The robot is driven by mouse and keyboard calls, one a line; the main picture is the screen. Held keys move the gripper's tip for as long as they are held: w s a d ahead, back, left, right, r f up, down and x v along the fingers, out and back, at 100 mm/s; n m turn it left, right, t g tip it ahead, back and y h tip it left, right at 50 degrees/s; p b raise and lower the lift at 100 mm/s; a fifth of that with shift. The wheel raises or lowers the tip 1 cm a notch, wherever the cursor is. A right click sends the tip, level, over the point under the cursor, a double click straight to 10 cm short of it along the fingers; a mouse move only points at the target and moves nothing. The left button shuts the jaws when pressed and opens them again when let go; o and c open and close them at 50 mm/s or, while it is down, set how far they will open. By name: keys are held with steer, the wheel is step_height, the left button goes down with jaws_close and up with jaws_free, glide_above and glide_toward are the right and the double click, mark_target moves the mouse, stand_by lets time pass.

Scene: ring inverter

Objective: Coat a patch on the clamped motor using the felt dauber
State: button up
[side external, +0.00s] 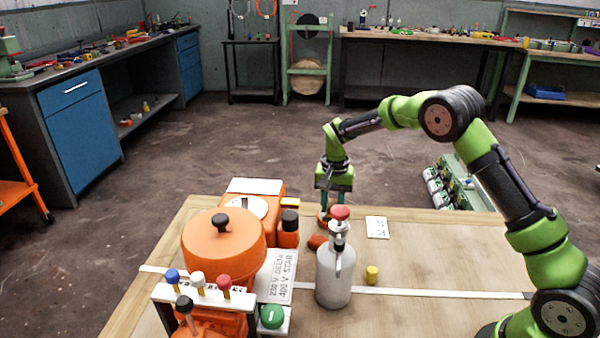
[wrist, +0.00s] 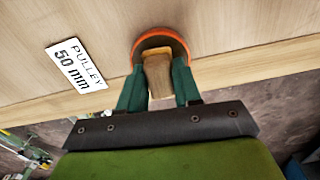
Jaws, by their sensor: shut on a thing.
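My gripper (side external: 333,203) points down over the far edge of the table. In the wrist view its teal fingers (wrist: 159,72) are shut on a tan, wood-like block (wrist: 158,78), apparently the dauber's handle; no felt tip shows. An orange-rimmed round piece with a dark inside (wrist: 181,44) lies behind or around the block; I cannot tell whether they are joined. Orange also shows under my gripper in the side view (side external: 323,217). A large orange machine (side external: 222,252) stands left of my gripper, apart from it. It may be the motor; its clamp cannot be made out.
A grey bottle with a red knob (side external: 333,275) stands in front of my gripper, beside a small yellow cylinder (side external: 372,274). A white card (side external: 377,227) lies to the right; the wrist view's card (wrist: 76,68) reads "PULLEY 50 mm". The table's right part (side external: 440,260) is mostly clear.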

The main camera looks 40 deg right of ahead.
mark_target(333, 202)
steer(key=shift+r, duration=3.05)
steer(key=s+a+r+n, duration=0.2)
steer(key=s+r+n, duration=0.25)
steer(key=s, duration=0.35)
steer(key=s+a+r+n, duration=0.3)
steer(key=s+r+n, duration=0.15)
steer(key=s, duration=0.25)
steer(key=w+a+r+n, duration=0.1)
steer(key=w+a, duration=0.2)
steer(key=w, duration=0.3)
steer(key=w+a+r, duration=0.1)
steer(key=w+a, duration=0.2)
steer(key=w, duration=0.4)
steer(key=w+a+r, duration=0.3)
steer(key=a+r, duration=0.1)
steer(key=r, duration=0.1)
steer(key=shift+a+f, duration=0.1)
steer(key=shift+f, duration=2.8)
